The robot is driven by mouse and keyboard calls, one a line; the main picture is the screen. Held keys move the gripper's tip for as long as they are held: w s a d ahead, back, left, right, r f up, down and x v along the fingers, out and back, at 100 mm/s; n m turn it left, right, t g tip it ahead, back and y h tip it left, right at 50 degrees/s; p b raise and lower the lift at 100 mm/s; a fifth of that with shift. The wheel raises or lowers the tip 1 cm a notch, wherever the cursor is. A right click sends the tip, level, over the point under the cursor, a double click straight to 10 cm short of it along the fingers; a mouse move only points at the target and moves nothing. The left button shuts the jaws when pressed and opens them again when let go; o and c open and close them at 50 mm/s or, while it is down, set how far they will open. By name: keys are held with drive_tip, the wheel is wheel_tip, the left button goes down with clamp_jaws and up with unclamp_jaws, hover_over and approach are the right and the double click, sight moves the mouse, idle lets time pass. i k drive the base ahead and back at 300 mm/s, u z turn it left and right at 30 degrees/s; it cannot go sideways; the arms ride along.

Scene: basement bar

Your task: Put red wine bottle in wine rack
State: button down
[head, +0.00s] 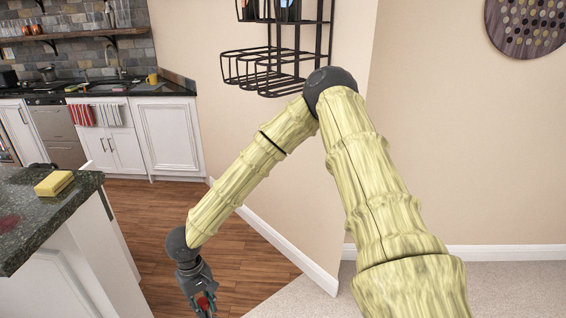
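The black wire wine rack (270,73) hangs on the beige wall at the top centre of the head view. Its upper part is cut off by the top edge, and its lower basket looks empty. My gripper (203,305) hangs low at the bottom edge, pointing down, well below and left of the rack. A small red part shows at its fingers; I cannot tell whether it belongs to a bottle or to the gripper. The fingertips are not clear. No whole red wine bottle can be made out.
A dark stone counter (48,220) with a yellow sponge (53,183) and a reddish stain stands at left. A wall corner with a white baseboard (275,238) lies right of the gripper. White kitchen cabinets (167,136) stand behind. Wooden floor (160,215) between them is clear.

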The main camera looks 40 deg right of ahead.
sight(253, 86)
drive_tip(key=z, duration=0.4)
drive_tip(key=k, duration=0.9)
drive_tip(key=z, duration=1)
drive_tip(key=i, duration=1.15)
drive_tip(key=u, duration=0.35)
